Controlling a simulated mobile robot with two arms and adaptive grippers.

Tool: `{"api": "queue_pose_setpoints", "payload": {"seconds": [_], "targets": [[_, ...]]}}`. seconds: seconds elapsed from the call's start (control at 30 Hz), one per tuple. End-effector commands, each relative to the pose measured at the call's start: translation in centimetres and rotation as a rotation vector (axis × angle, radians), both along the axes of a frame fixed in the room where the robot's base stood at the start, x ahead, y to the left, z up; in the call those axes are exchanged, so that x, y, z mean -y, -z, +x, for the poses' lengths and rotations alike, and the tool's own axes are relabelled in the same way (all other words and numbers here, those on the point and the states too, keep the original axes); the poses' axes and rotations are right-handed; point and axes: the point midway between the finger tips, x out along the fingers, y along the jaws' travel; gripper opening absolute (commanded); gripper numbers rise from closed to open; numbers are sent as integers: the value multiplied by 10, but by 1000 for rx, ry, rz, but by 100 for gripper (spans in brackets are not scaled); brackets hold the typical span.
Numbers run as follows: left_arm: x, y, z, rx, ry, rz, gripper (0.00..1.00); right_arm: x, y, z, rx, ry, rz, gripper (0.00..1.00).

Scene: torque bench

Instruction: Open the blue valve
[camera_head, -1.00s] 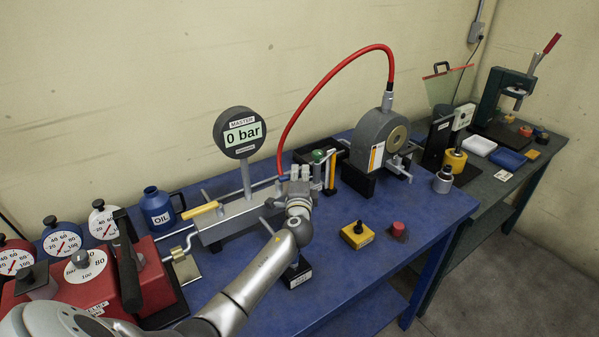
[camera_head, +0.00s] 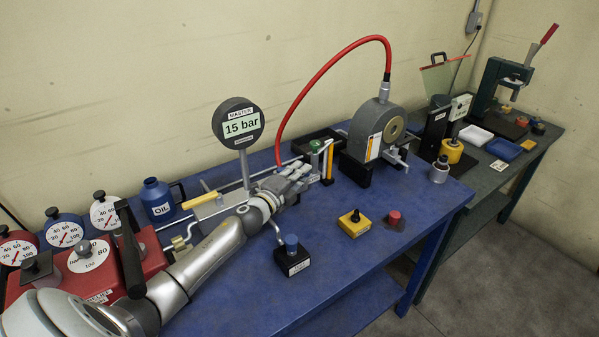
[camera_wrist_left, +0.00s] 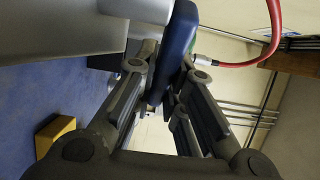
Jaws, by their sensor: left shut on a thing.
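The blue valve's handle (camera_wrist_left: 176,45) shows in the left wrist view as a blue bar between the fingers. My left gripper (camera_head: 290,178) is shut on it, at the grey manifold block in the middle of the bench; the fingers also show in the left wrist view (camera_wrist_left: 163,95). In the head view the gripper hides the blue handle. The master gauge (camera_head: 239,122) above the block reads 15 bar. My right gripper is in neither view.
A red hose (camera_head: 321,72) arches from behind the gripper to a grey round unit (camera_head: 374,132). A black box (camera_head: 292,262) with a blue knob, a yellow box (camera_head: 355,224) and a red button (camera_head: 394,218) stand in front. The red pump unit (camera_head: 62,277) is at left.

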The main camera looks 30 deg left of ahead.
Motion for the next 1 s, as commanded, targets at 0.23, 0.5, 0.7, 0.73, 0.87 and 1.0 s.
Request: {"api": "queue_pose_setpoints", "payload": {"seconds": [0.23, 0.5, 0.7, 0.73, 0.87, 1.0], "targets": [[0, 2, -1, -3, 4, 0, 0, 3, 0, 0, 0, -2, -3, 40], [0, 2, 0, -2, 3, 0, 21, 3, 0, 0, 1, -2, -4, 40], [0, 1, 0, -1, 3, 0, 21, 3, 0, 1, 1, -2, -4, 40], [0, 1, 0, -1, 3, 0, 21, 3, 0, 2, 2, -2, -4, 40], [0, 1, -5, -1, 2, 1, 21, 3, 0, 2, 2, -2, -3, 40], [0, 2, -21, -4, 3, 2, 21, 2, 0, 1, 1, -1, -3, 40]]}}
